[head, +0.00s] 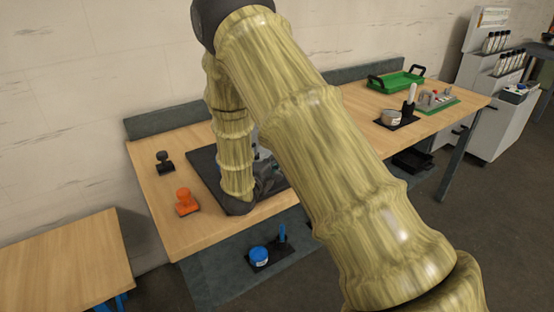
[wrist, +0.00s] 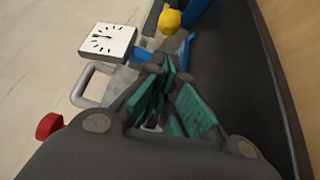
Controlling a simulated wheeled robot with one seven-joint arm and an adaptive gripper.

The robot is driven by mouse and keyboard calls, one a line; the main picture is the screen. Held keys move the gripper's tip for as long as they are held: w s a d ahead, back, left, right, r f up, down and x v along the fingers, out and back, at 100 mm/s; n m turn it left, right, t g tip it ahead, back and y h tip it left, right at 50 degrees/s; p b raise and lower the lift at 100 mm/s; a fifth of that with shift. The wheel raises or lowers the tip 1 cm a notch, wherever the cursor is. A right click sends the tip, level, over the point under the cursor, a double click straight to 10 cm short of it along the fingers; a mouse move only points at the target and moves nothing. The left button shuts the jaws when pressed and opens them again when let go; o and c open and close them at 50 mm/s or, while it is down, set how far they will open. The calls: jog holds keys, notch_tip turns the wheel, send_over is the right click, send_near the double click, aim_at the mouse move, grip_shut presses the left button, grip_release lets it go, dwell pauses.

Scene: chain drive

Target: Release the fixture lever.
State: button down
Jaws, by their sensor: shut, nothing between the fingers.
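In the wrist view, my gripper (wrist: 165,92) is shut and empty, its teal finger pads close together. Beyond it is a yellow ball knob (wrist: 169,21) beside blue parts. A red knob (wrist: 49,126) shows at the left, near a grey loop handle (wrist: 90,84). I cannot tell which of these belongs to the fixture lever. A white square dial (wrist: 107,40) stands beyond the handle. In the head view, the grey fixture (head: 266,172) on the dark mat (head: 204,167) is mostly hidden behind my arm. The gripper's fingers cannot be made out there.
An orange stamp-like part (head: 186,203) and a black one (head: 164,161) stand left of the mat. A green tray (head: 398,80), a grey jar (head: 391,117) and a green-based device (head: 436,101) are at the right.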

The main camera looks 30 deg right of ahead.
jog(key=p+x, duration=0.1)
jog(key=x, duration=0.7)
jog(key=shift+d+p, duration=0.2)
jog(key=shift+p, duration=0.1)
jog(key=shift+s+a+n+t+y, duration=0.1)
jog(key=shift+s+n+t+y, duration=0.2)
jog(key=shift+s+n+t, duration=0.15)
